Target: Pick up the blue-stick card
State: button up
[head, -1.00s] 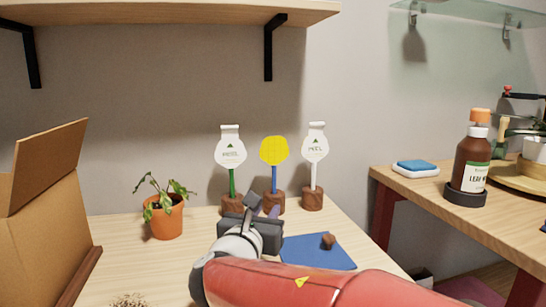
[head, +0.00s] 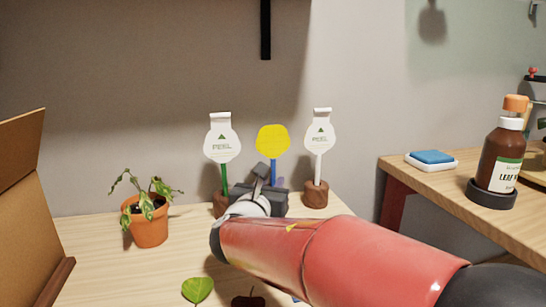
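The blue-stick card has a round yellow head (head: 272,139) on a thin blue stick (head: 273,172). It stands upright between two white cards, and its wooden base is hidden behind my gripper. My gripper (head: 270,178) is low in front of the stick, with one grey finger left of it and a purplish fingertip just right of it. The fingers look apart; contact with the stick is not visible. A white PEEL card on a green stick (head: 224,179) stands to the left. Another on a white stick (head: 318,167) stands to the right in a wooden base (head: 314,194).
A potted plant (head: 148,226) stands left on the table, beside a cardboard box (head: 28,215). A green leaf (head: 197,290) and a dark brown piece (head: 248,299) lie near the front. A side table (head: 446,185) holds a brown bottle (head: 500,158) and a blue sponge (head: 433,157).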

jog(key=shift+x, duration=1.1)
grip_shut()
